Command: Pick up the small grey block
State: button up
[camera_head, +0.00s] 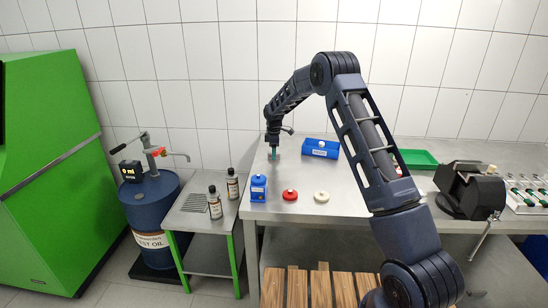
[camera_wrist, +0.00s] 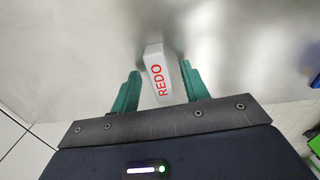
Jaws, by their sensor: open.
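The small grey block (camera_wrist: 158,72) lies on the metal tabletop in the wrist view, with red lettering reading "REDO" on its upper face. My gripper (camera_wrist: 160,69) is open, with its green fingers on either side of the block. In the head view my gripper (camera_head: 273,153) is low over the far left part of the bench, and the block cannot be made out clearly there.
A blue bin (camera_head: 321,149) stands right of my gripper. A blue container (camera_head: 258,188), a red round piece (camera_head: 290,195) and a pale round piece (camera_head: 322,197) are near the bench's front edge. A vise (camera_head: 470,190) and green tray (camera_head: 418,159) are farther right.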

jog(key=shift+f, duration=0.3)
grip_shut()
jog(key=shift+r, duration=0.1)
